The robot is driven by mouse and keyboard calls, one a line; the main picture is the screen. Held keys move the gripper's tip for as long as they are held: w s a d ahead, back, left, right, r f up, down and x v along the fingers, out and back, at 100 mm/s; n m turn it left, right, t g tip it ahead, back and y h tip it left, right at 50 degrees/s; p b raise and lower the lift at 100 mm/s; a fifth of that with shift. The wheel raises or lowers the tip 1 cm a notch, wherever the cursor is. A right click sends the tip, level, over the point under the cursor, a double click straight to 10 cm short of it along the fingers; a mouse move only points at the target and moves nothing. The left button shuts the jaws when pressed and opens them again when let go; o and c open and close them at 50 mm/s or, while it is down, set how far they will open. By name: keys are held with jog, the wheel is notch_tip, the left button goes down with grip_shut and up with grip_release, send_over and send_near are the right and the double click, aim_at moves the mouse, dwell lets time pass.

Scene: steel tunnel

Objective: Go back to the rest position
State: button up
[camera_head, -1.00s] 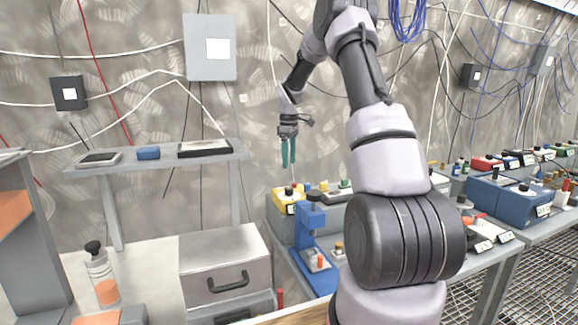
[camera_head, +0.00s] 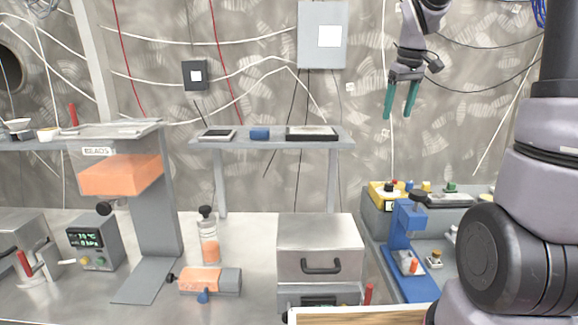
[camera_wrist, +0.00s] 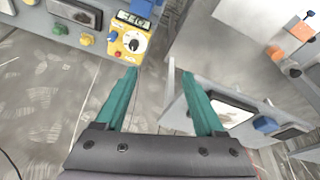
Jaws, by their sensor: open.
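My gripper (camera_head: 400,115) hangs in the air at the upper right of the head view, with its two teal fingers pointing down. The fingers are apart and nothing is between them. It is above the right-hand bench and to the right of the wall box, touching nothing. In the wrist view my gripper (camera_wrist: 165,75) shows both fingers spread, with bare grey surfaces beyond them.
A yellow meter (camera_wrist: 130,40) lies below my gripper, beside a blue press-like stand (camera_head: 404,240). A grey shelf (camera_head: 270,145) holds a blue block (camera_head: 260,133) and flat devices. A metal drawer box (camera_head: 318,250) stands on the bench. Cables hang on the wall.

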jog(key=s+a+r+m+t, duration=0.1)
jog(key=s+m, duration=0.1)
jog(key=s, duration=0.5)
jog(key=s+a+r+m+t+y, duration=0.1)
jog(key=s+a+m, duration=0.1)
jog(key=s, duration=0.6)
jog(key=s+a+r+m+t, duration=0.1)
jog(key=s+m+t, duration=0.1)
jog(key=s, duration=0.5)
jog(key=shift+s+a+r+m+y, duration=0.25)
jog(key=shift+a+m+y, duration=0.15)
jog(key=shift+m, duration=0.4)
